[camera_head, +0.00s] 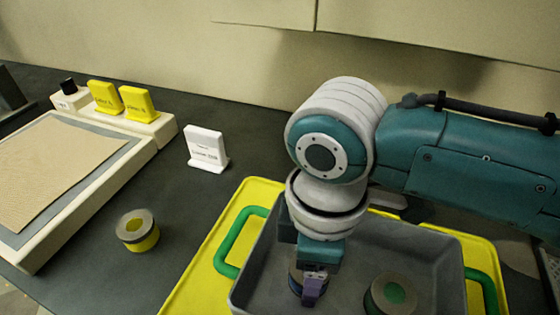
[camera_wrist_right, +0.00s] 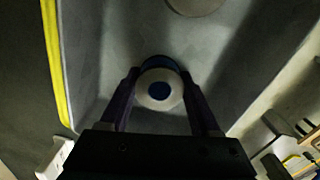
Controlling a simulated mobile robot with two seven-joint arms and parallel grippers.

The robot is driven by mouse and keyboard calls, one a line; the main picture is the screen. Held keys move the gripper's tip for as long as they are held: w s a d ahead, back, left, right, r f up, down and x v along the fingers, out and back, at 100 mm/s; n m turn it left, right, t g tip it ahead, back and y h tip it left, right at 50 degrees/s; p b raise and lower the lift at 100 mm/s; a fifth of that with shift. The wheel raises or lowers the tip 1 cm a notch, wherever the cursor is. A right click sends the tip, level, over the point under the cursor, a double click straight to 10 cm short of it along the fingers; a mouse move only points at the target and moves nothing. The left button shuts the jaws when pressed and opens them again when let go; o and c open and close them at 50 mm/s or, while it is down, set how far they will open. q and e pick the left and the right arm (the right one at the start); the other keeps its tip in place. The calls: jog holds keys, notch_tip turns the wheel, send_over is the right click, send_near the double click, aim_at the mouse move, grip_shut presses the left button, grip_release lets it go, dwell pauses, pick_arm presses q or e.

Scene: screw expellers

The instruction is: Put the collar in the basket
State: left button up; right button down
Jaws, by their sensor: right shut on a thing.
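My right gripper (camera_head: 313,286) points down inside the grey basket (camera_head: 428,250), which has green handles. Its purple fingers (camera_wrist_right: 160,88) are shut on a round collar (camera_wrist_right: 145,92) with a pale face and a blue centre. In the head view the held collar (camera_head: 295,280) is mostly hidden behind the fingers. I cannot tell whether it touches the basket floor. A similar collar with a green centre (camera_head: 377,296) sits in the basket to the right. Another with a yellow centre (camera_head: 138,244) stands on the dark table left of the basket. My left gripper is not in view.
The basket stands on a yellow mat (camera_head: 207,262). A white label stand (camera_head: 206,148) is behind it to the left. A cream board with a tan pad (camera_head: 60,165) and two yellow label stands (camera_head: 137,103) are at the far left. Cabinets hang above.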

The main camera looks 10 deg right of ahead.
jog(key=shift+f, duration=0.1)
jog(key=shift+c, duration=0.6)
grip_release()
jog(key=shift+r, duration=0.45)
notch_tip(320, 180, up, 11)
jog(key=p, duration=0.3)
jog(key=s+a+f+m+t+y, duration=0.2)
jog(key=s+a+m+y, duration=0.15)
jog(key=s, duration=0.25)
jog(key=s+d+m+h, duration=0.1)
jog(key=s+d+m, duration=0.2)
jog(key=d, duration=0.3)
jog(key=s+d+m+t+h, duration=0.1)
jog(key=s+d+m+h, duration=0.1)
jog(key=d+m, duration=0.3)
jog(key=shift+s+d+r+t, duration=0.35)
jog(key=shift+s+d, duration=0.3)
jog(key=shift+d, duration=0.25)
